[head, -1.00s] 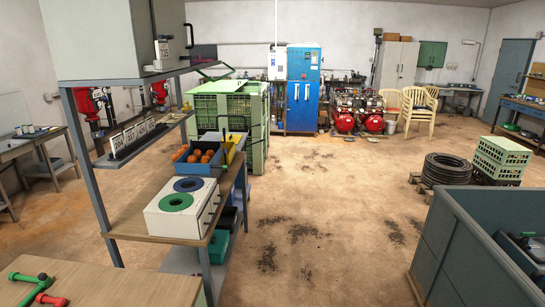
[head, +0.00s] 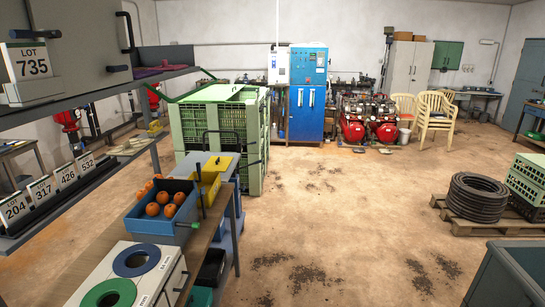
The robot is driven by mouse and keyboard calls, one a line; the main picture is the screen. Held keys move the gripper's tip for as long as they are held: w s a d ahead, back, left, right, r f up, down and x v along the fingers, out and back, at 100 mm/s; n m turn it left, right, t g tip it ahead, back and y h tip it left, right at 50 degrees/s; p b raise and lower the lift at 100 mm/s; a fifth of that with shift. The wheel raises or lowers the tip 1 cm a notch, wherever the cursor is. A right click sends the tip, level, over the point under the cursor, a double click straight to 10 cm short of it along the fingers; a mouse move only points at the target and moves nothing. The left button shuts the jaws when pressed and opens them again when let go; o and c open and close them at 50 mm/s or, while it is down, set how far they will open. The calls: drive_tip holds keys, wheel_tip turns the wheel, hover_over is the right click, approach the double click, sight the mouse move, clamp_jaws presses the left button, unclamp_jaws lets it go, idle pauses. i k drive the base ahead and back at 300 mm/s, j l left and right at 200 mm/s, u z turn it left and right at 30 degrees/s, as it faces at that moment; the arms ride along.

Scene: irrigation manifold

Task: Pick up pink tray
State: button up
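A flat magenta-pink item (head: 147,73) lies on the upper grey shelf at the left, beyond a grey cabinet with a LOT 735 sign. It is small and seen nearly edge-on, so I cannot tell for certain that it is the pink tray. A darker purple edge shows beside it. My gripper is not in view.
Below the shelf, a bench holds a blue bin (head: 146,226) of orange balls, a yellow bin (head: 207,185) and a white box with green and blue rings (head: 136,260). A green crate (head: 175,137) stands behind.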

sight(165, 67)
drive_tip(key=i+l+u, duration=0.1)
drive_tip(key=i, duration=1.75)
drive_tip(key=i+u, duration=0.25)
drive_tip(key=i, duration=0.2)
drive_tip(key=i+l+u, duration=0.1)
drive_tip(key=i+u, duration=0.15)
drive_tip(key=i, duration=0.2)
drive_tip(key=i+l+u, duration=0.25)
drive_tip(key=i, duration=0.2)
drive_tip(key=i+j, duration=0.05)
drive_tip(key=j, duration=0.05)
